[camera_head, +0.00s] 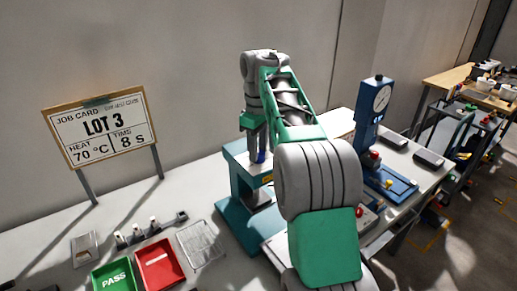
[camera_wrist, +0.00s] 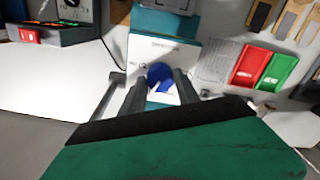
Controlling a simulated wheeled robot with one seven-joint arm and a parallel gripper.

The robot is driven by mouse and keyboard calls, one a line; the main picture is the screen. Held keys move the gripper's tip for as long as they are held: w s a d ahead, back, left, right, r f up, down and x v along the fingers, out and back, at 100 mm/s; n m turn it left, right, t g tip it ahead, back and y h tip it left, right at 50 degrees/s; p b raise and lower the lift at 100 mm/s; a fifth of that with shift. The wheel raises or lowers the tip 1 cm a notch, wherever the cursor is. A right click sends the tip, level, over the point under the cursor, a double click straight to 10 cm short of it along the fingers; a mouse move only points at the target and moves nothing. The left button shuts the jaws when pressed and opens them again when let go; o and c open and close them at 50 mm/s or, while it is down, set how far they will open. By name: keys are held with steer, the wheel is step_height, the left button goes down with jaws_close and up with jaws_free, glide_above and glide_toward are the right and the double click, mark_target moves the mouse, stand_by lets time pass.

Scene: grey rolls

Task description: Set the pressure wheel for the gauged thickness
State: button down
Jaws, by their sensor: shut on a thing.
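The teal press (camera_head: 235,175) stands at the middle of the bench, and its pale top plate shows in the wrist view (camera_wrist: 165,50). A blue pressure wheel (camera_wrist: 159,73) sits on that top. My gripper (camera_wrist: 162,84) is shut on the wheel, with one dark finger at each side of it. In the head view my gripper (camera_head: 258,148) points down at the press top, with a bit of blue below it. The wheel's scale marks are too small to read. A blue stand with a round dial (camera_head: 381,98) is to the right; its reading is not legible.
A job card (camera_head: 103,130) reads LOT 3, 70 °C, 8 S. A green PASS tray (camera_head: 114,276) and a red tray (camera_head: 160,265) lie at front left beside a wire rack (camera_head: 201,243). A control box with a red switch (camera_wrist: 31,36) is at upper left in the wrist view.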

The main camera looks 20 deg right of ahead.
steer(key=shift+m, duration=0.9)
steer(key=c, duration=0.9)
jaws_free()
steer(key=shift+r, duration=0.1)
step_height(320, 180, up, 8)
steer(key=p, duration=0.7)
steer(key=shift+f, duration=0.2)
